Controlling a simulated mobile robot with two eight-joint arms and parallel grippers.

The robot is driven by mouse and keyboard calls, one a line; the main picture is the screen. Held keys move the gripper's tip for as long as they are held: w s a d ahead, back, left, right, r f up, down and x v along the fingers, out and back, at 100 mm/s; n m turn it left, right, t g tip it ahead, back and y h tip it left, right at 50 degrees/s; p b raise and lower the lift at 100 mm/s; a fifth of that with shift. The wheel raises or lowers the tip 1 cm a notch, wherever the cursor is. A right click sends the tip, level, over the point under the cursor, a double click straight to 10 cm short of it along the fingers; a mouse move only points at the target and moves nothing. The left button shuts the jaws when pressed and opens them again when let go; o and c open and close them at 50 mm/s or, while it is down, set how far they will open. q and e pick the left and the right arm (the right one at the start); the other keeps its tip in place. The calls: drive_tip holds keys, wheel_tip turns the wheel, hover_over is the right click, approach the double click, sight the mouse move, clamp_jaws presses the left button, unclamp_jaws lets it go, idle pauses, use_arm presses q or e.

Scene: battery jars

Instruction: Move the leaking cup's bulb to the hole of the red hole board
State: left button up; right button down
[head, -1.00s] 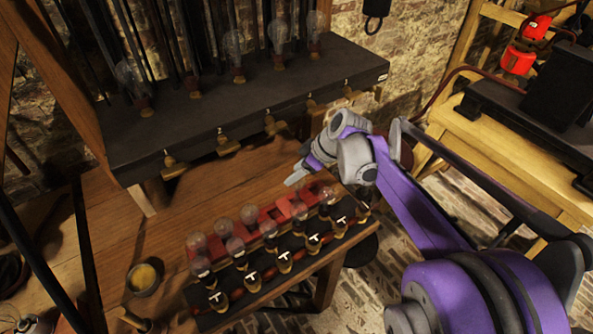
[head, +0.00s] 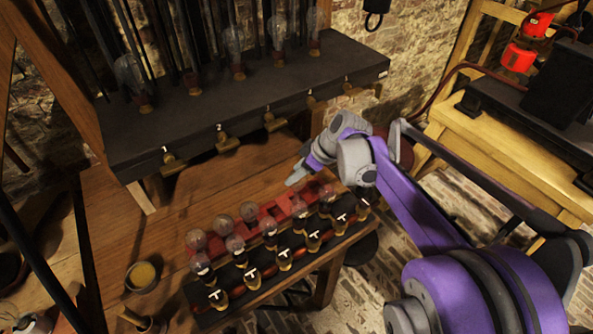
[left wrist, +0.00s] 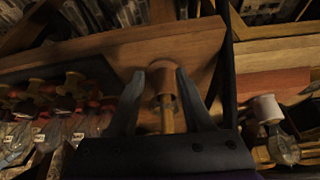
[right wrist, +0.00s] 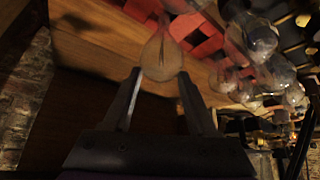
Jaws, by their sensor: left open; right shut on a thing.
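My right gripper (head: 297,173) is just behind the right part of the red hole board (head: 268,210). In the right wrist view its fingertips (right wrist: 160,85) are shut on the clear glass of a bulb (right wrist: 161,57); the bulb's other end points toward the red board (right wrist: 204,40). I cannot tell whether it touches the board. Several clear bulbs stand at the board's left, including one bulb (head: 197,239). I cannot tell which cup leaks. My left gripper (left wrist: 157,78) is open in its wrist view, with a wooden handled tool (left wrist: 166,100) showing between its fingers.
A black rack of T-labelled cups (head: 251,278) runs along the table front. A dark shelf (head: 240,100) with numbered taps and bulbs stands behind. A small bowl (head: 143,277) is at the left. Bare tabletop (head: 215,185) lies between shelf and board.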

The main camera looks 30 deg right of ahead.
use_arm(q)
drive_tip(key=shift+s+f+b, duration=0.15)
drive_tip(key=shift+f+b, duration=0.35)
drive_tip(key=shift+f, duration=0.1)
use_arm(e)
drive_tip(key=shift+f, duration=1.05)
drive_tip(key=shift+c, duration=0.6)
unclamp_jaws()
drive_tip(key=shift+r, duration=0.1)
